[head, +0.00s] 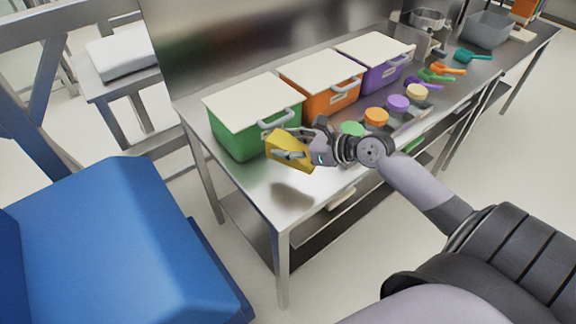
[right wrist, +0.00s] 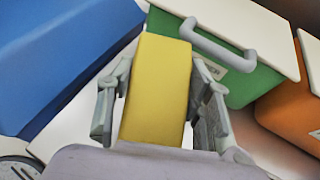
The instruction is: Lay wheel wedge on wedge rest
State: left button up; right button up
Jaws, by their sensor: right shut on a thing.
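The yellow wheel wedge (head: 287,142) is in my right gripper (head: 291,154), above the near left end of the steel table (head: 285,195). In the right wrist view the wedge (right wrist: 157,88) sits between the two grey fingers (right wrist: 160,100), which are shut on it from both sides. In the head view it is just in front of the green bin; whether it touches the bin or table I cannot tell. I cannot make out a wedge rest for certain. My left gripper is not in view.
A green bin (head: 236,136), an orange bin (head: 338,99) and a purple bin (head: 386,77), all lidded, stand along the table's back. Round coloured pieces and scoops lie right of my gripper. A large blue object (head: 110,240) fills the lower left. The table's near left corner is bare.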

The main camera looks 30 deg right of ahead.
jog(key=shift+f+b, duration=0.65)
jog(key=shift+f, duration=2.95)
jog(key=o, duration=1.5)
jog(key=shift+f, duration=0.15)
jog(key=shift+c, duration=0.2)
